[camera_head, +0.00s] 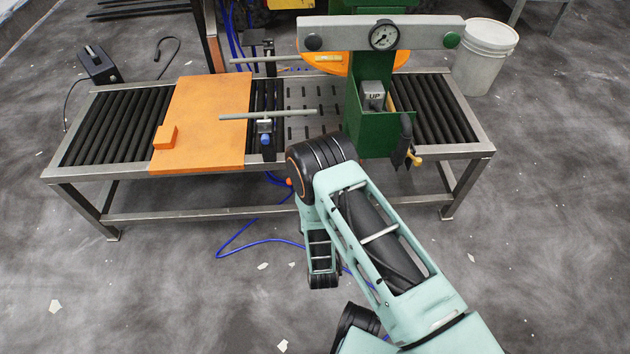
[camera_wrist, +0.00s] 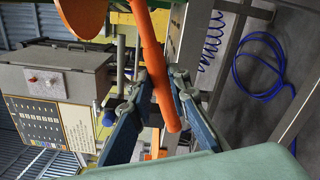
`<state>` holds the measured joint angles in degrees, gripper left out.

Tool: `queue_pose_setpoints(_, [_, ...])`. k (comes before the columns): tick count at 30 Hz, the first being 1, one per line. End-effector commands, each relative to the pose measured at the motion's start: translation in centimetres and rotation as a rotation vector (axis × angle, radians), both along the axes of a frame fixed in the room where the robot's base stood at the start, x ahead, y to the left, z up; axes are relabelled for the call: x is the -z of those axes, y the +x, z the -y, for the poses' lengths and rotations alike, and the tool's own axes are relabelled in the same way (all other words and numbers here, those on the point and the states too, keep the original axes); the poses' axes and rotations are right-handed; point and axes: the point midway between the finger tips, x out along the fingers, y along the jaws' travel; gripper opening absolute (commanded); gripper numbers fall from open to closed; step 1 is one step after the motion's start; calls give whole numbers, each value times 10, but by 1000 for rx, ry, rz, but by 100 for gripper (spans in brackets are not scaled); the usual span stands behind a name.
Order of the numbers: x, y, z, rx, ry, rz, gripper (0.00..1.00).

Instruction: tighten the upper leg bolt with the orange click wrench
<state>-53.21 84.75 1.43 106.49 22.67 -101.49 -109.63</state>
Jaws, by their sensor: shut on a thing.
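The orange click wrench (camera_wrist: 152,50) is in the wrist view, a long orange bar running from the top edge down between my fingers. My gripper (camera_wrist: 163,82) is shut on it, with its lower end sticking out below the fingertips. The wrench's far end is cut off by the top of the view. In the head view my gripper is not visible; my arm reaches down in front of the roller table (camera_head: 118,216). I cannot pick out the upper leg bolt in either view. A table leg (camera_head: 448,190) shows at the right in the head view.
An orange board (camera_head: 205,110) lies across the rollers. A white pail (camera_head: 485,58) stands at the back right. A blue hose (camera_head: 235,240) lies on the floor, and a blue hose loop (camera_wrist: 262,68) shows in the wrist view.

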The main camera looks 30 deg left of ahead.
Motion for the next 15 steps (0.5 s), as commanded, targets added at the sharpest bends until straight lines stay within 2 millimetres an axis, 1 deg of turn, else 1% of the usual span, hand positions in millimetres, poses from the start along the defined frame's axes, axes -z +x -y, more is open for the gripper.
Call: queue_pose_setpoints(15, [-1,14,-9,-1,3,4,0])
